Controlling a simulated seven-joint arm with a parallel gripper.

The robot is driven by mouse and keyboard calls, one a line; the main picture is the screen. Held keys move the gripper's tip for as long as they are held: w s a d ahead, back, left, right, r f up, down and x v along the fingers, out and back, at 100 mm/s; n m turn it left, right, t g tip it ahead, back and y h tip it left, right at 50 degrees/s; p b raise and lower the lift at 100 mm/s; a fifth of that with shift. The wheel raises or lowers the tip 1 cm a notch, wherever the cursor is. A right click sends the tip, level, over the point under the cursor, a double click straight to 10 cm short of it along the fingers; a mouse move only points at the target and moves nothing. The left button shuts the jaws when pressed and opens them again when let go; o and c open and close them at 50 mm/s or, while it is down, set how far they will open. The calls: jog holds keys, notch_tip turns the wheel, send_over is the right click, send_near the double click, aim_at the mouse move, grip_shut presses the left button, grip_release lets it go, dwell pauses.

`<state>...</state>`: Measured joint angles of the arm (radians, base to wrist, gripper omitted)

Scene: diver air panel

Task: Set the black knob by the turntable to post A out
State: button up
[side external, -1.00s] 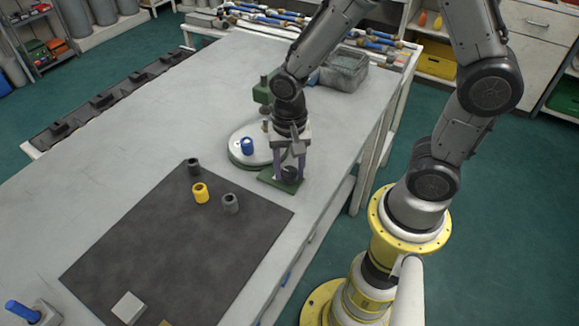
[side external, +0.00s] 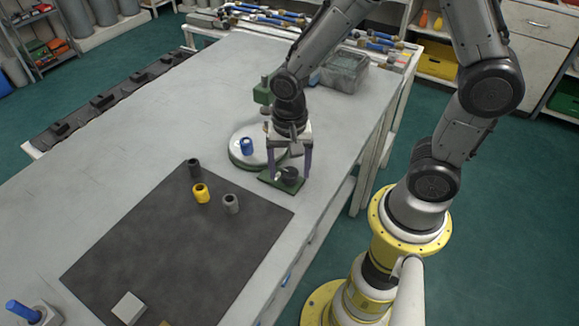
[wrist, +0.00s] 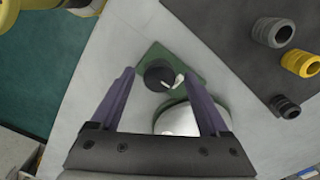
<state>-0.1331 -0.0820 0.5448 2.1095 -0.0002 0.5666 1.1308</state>
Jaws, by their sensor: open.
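The black knob (side external: 289,176) stands on a green base plate (side external: 266,180) in front of the turntable. In the wrist view the knob (wrist: 158,75) shows a pale pointer (wrist: 179,80) at its side, aimed toward the lower right of the picture. The white turntable (side external: 241,156) carries a blue piece (side external: 246,146); the wrist view shows part of the turntable (wrist: 178,120). My gripper (side external: 291,177) is open, with its purple fingers apart over the plate. In the wrist view its fingertips (wrist: 157,84) are on either side of the knob, and nothing is between them in a grip. I cannot read any post marks.
A dark mat (side external: 160,245) on the table (side external: 120,150) holds a yellow cylinder (side external: 200,193), grey cylinders (side external: 231,204) and a pale block (side external: 128,307). A green upright (side external: 263,92) stands behind the turntable, and a grey bin (side external: 345,71) is at the back.

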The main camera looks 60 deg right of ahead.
aim_at(290, 172)
notch_tip(290, 172, up, 14)
dwell(0.6)
jog(key=s+d+r+n+t, duration=0.1)
jog(key=s+r+n+t, duration=0.1)
jog(key=s+n, duration=0.3)
jog(key=s+d+r+n+t, duration=0.2)
jog(key=s+n+t, duration=0.1)
jog(key=s+n, duration=0.2)
jog(key=shift+s+d+r+n+t, duration=0.2)
jog(key=shift+s+d+n+t, duration=0.15)
jog(key=shift+n, duration=0.35)
dwell(0.4)
